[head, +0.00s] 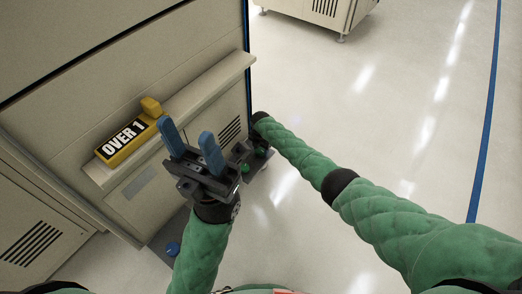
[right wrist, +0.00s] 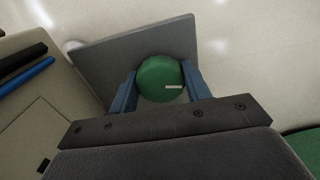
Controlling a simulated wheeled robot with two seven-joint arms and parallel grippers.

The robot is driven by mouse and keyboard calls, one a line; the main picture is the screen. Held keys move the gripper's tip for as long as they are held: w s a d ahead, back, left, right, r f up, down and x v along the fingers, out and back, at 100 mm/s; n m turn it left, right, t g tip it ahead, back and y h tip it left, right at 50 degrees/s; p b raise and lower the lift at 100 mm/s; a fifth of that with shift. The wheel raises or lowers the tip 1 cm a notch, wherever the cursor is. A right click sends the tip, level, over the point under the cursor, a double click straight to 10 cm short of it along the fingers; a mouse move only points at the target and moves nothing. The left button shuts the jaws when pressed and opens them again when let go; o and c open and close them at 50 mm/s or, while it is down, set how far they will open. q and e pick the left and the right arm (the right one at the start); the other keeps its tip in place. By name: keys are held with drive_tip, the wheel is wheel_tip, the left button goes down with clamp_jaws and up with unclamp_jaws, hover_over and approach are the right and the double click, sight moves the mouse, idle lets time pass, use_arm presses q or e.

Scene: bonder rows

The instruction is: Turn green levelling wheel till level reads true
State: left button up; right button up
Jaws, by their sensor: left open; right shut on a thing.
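The green levelling wheel (right wrist: 160,79) is round with a small pale mark, seen from above over a grey plate (right wrist: 120,52). My right gripper (right wrist: 160,84) is shut on the wheel, with a blue finger on each side. In the head view a bit of green wheel (head: 246,168) shows low at the machine's corner, mostly hidden by my grippers. The yellow level (head: 128,140) lies on the machine's ledge and reads "OVER 1". My left gripper (head: 190,142) is open and empty, raised in front of the machine, right of the level.
A blue wheel (head: 172,249) sits low at the machine's near foot. The beige machine (head: 120,70) with its protruding ledge (head: 205,88) fills the left. Another cabinet (head: 315,8) stands at the back. The pale floor (head: 320,90) to the right is clear.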

sight(261, 149)
drive_tip(key=n+b, duration=0.1)
drive_tip(key=n, duration=0.4)
drive_tip(key=shift+f, duration=0.1)
drive_tip(key=shift+a+n+b, duration=0.1)
drive_tip(key=shift+n+b, duration=0.4)
drive_tip(key=shift+n, duration=1.2)
drive_tip(key=o, duration=1)
wheel_tip(261, 149, up, 7)
drive_tip(key=shift+f+p, duration=0.15)
drive_tip(key=shift+p, duration=1)
drive_tip(key=shift+r, duration=0.55)
